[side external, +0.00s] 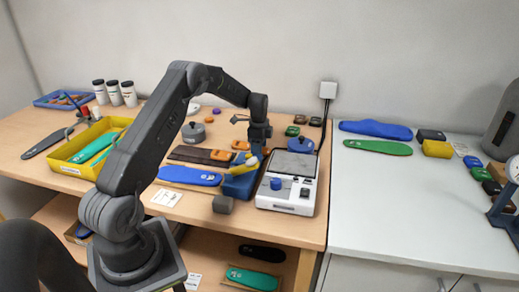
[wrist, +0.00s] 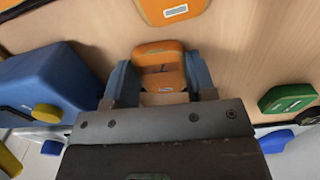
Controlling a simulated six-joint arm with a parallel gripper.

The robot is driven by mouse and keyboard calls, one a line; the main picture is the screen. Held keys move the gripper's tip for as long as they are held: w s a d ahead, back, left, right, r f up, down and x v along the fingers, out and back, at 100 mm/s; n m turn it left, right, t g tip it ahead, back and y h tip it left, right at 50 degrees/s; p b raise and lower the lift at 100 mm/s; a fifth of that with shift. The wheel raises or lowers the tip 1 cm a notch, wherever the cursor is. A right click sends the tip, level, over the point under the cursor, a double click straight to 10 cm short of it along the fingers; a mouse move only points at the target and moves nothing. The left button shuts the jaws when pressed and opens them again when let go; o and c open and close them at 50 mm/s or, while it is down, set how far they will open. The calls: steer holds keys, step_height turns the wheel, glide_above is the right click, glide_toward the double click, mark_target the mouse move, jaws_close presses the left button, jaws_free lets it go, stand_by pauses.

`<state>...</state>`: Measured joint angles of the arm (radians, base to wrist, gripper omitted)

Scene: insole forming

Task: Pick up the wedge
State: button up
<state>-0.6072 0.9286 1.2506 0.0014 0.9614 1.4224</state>
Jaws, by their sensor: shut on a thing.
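An orange wedge (wrist: 158,60) with rounded corners sits between the two blue-grey fingers of my gripper (wrist: 160,75) in the wrist view. My gripper is shut on it, with a finger against each side. The near part of the wedge is hidden behind the gripper body. In the side view my gripper (side external: 257,150) points down over the wooden bench, left of the white scale; the held wedge is hard to make out there. Another orange piece with a white label (wrist: 172,12) lies beyond the fingers in the wrist view.
A blue block with a yellow knob (side external: 240,184) stands close below my gripper. The white scale (side external: 290,196) is just right of it. Orange pieces (side external: 221,155), a blue insole (side external: 189,176) and a grey pot (side external: 193,134) lie left. A green piece (wrist: 288,98) is at right in the wrist view.

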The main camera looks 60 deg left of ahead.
steer(key=shift+r, duration=0.7)
step_height(320, 180, up, 3)
steer(key=shift+f, duration=0.1)
steer(key=s+a+r, duration=0.5)
steer(key=s+r, duration=0.2)
steer(key=s, duration=0.3)
steer(key=w+d+r, duration=0.2)
steer(key=d+r, duration=0.1)
steer(key=d, duration=0.3)
steer(key=w+d+r, duration=0.2)
steer(key=d, duration=0.5)
glide_above(290, 162)
steer(key=f, duration=0.6)
steer(key=shift+s+a+f, duration=0.1)
steer(key=shift+a+f, duration=0.1)
steer(key=shift+f, duration=0.05)
steer(key=shift+d+f, duration=0.15)
steer(key=shift+f, duration=1.95)
steer(key=shift+f, duration=0.1)
